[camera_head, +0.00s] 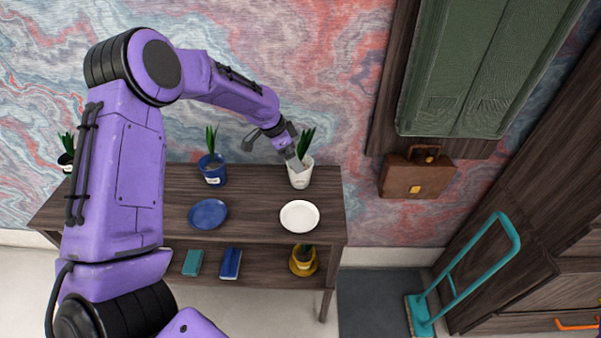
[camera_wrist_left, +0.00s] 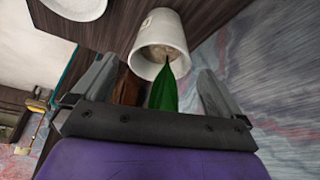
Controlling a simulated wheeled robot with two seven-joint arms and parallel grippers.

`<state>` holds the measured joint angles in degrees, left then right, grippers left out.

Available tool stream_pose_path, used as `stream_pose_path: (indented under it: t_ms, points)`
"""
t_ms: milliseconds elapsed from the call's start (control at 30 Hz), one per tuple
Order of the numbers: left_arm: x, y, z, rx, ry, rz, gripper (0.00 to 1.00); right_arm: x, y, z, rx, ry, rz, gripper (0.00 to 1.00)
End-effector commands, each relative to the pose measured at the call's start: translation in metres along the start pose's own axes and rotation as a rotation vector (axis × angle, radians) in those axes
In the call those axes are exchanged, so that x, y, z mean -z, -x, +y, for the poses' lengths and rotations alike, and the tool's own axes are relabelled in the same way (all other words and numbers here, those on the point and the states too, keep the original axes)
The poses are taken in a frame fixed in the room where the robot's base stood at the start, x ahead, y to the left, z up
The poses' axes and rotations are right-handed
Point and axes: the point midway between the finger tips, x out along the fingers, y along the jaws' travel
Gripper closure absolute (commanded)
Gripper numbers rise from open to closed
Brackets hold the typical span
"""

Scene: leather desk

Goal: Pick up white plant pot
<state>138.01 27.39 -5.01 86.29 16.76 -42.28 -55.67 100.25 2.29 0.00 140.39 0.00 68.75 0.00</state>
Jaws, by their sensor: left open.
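The white plant pot (camera_head: 300,177) stands upright at the right end of the wooden shelf's top, with green leaves rising from it. My left gripper (camera_head: 294,150) is over the pot's left rim, close to the plant. In the left wrist view the white pot (camera_wrist_left: 158,42) lies ahead, with its leaf (camera_wrist_left: 163,90) between the two fingers of my left gripper (camera_wrist_left: 158,88). The fingers are apart and not closed on the pot. Whether a finger touches the rim cannot be told. My right gripper is not in view.
A white plate (camera_head: 299,215) lies in front of the pot, and a blue plate (camera_head: 208,214) is farther left. A blue plant pot (camera_head: 213,175) stands left on the same top (camera_head: 255,190). A yellow pot (camera_head: 303,262) is on the lower shelf. The patterned wall is close behind.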

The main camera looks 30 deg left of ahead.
Motion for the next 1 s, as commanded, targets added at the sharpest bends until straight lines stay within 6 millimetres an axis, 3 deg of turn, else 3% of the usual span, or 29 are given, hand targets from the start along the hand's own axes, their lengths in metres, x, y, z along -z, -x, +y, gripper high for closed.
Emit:
stream_pose_path:
  t_ms: [200, 467, 567, 733, 767, 1000]
  points:
    - [0.002, -0.036, 0.000, -0.002, 0.001, -0.004, 0.00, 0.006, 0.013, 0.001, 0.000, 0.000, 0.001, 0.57]
    - [0.002, -0.042, 0.000, 0.000, 0.000, -0.001, 0.00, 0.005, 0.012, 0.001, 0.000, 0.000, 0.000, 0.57]
    - [0.002, -0.042, 0.000, -0.001, 0.000, -0.001, 0.26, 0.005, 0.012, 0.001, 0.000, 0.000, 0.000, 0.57]
    - [0.002, -0.042, 0.000, -0.001, 0.001, -0.001, 0.81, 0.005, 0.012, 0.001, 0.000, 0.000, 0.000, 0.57]
    - [0.002, -0.042, 0.000, 0.000, 0.001, 0.000, 0.86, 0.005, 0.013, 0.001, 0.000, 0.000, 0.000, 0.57]
    - [0.003, -0.041, 0.000, 0.000, 0.001, 0.000, 0.86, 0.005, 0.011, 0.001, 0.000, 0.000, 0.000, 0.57]
